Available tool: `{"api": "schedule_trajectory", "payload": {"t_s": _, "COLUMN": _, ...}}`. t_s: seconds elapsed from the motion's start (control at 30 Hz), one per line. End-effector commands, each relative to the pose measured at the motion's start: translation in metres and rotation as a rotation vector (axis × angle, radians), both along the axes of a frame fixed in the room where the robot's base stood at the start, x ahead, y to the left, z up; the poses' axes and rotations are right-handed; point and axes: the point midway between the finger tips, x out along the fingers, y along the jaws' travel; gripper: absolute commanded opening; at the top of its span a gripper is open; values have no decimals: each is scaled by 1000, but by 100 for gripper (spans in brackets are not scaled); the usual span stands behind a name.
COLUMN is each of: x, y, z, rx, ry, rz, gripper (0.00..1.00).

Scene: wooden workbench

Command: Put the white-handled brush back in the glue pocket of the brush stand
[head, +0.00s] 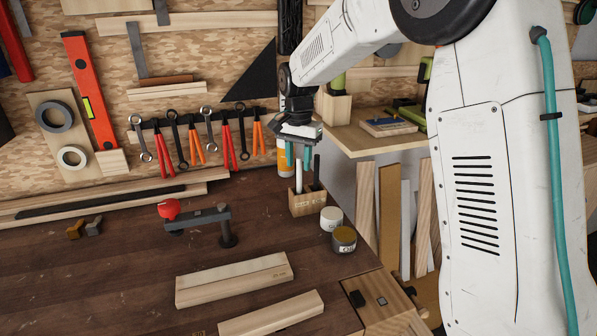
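The wooden brush stand (307,204) is near the bench's right edge, with small lettering on its front. The white-handled brush (298,178) stands upright with its lower end hidden in the left part of the stand. A dark-handled brush (317,170) stands to its right. My gripper (298,154) points down above the stand. Its two teal fingers are apart, one on each side of the white handle's top, with a gap between them. Contact with the handle is too small to make out, and the pocket floor is hidden.
A white jar (331,219) and a dark jar (344,239) stand in front of the stand. An orange bottle (286,160) is just behind it. A red-and-grey clamp (200,218) is to the left. Wooden boards (233,281) lie in front.

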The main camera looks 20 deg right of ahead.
Motion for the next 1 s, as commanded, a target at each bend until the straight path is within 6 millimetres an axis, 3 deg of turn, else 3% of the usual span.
{"api": "schedule_trajectory", "payload": {"t_s": 0.1, "x": 1, "y": 0, "z": 28, "rx": 0, "ry": -4, "rz": 0, "gripper": 35}}
{"api": "schedule_trajectory", "payload": {"t_s": 0.3, "x": 0, "y": 0, "z": 62, "rx": 1, "ry": -2, "rz": 0, "gripper": 35}}
{"api": "schedule_trajectory", "payload": {"t_s": 0.67, "x": -4, "y": -1, "z": 79, "rx": 0, "ry": -1, "rz": 6, "gripper": 35}}
{"api": "schedule_trajectory", "payload": {"t_s": 0.77, "x": -22, "y": -3, "z": 89, "rx": 0, "ry": -8, "rz": 38, "gripper": 35}}
{"api": "schedule_trajectory", "payload": {"t_s": 0.83, "x": -45, "y": -6, "z": 100, "rx": -1, "ry": -16, "rz": 80, "gripper": 35}}
{"api": "schedule_trajectory", "payload": {"t_s": 1.0, "x": -123, "y": -15, "z": 123, "rx": -4, "ry": -39, "rz": 226, "gripper": 35}}
